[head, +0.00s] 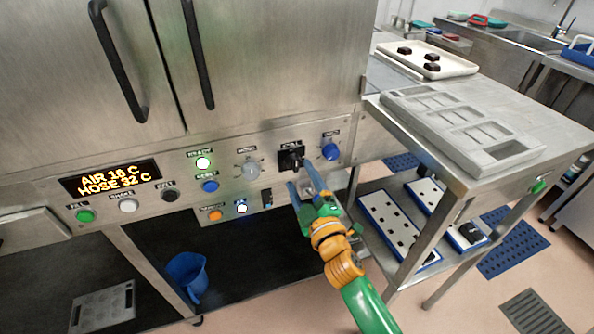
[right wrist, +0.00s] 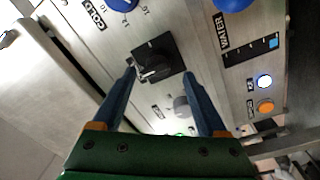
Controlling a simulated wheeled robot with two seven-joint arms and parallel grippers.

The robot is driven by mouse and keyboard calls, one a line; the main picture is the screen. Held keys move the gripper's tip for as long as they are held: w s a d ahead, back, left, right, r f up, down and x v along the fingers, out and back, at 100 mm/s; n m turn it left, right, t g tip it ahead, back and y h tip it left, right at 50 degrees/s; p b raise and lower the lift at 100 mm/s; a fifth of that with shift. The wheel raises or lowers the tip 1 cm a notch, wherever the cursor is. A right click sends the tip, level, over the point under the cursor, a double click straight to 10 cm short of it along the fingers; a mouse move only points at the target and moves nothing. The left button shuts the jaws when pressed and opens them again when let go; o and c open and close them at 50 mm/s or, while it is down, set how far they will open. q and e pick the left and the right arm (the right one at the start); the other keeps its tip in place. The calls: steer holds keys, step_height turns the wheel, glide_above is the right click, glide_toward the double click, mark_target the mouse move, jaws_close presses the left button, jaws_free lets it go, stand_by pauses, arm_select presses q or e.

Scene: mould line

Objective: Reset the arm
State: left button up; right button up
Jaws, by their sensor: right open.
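My right gripper (head: 303,188) is raised in front of the machine's control panel (head: 125,199), just below a black rotary switch (head: 291,158). Its two blue fingers are apart and nothing is between them. In the right wrist view my right gripper (right wrist: 160,95) points at the panel, with the black rotary switch (right wrist: 157,62) near and between its fingertips. I cannot tell whether a finger touches the switch. My green and orange right arm reaches in from the bottom right. My left gripper is not in view.
The panel has a blue knob (head: 330,151), a grey knob (head: 250,170), several buttons and a lit display (head: 110,178). A steel table (head: 455,180) with a grey moulded tray (head: 470,130) stands right. A blue jug (head: 187,275) is below the panel.

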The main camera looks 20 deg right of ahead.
steer(key=s, duration=0.3)
steer(key=shift+s+f, duration=0.1)
steer(key=shift+s, duration=0.25)
steer(key=s+f+m+g+p, duration=0.15)
steer(key=s+f+g, duration=0.25)
steer(key=f, duration=0.8)
steer(key=s+f+m+g+p, duration=0.15)
steer(key=s+f+g, duration=0.25)
steer(key=f, duration=0.8)
steer(key=s+d+f+m+g, duration=0.1)
steer(key=s+f, duration=0.4)
steer(key=s, duration=0.5)
steer(key=s+d+f+m+g, duration=0.1)
steer(key=s+f+m+g, duration=0.2)
steer(key=s, duration=0.7)
steer(key=s+d+f+m+g+p, duration=0.1)
steer(key=s+f+g, duration=0.4)
steer(key=s, duration=0.5)
step_height(320, 180, down, 3)
steer(key=shift+d+r+m+g+h, duration=0.15)
steer(key=shift+m+g+h, duration=0.2)
steer(key=shift+m, duration=0.35)
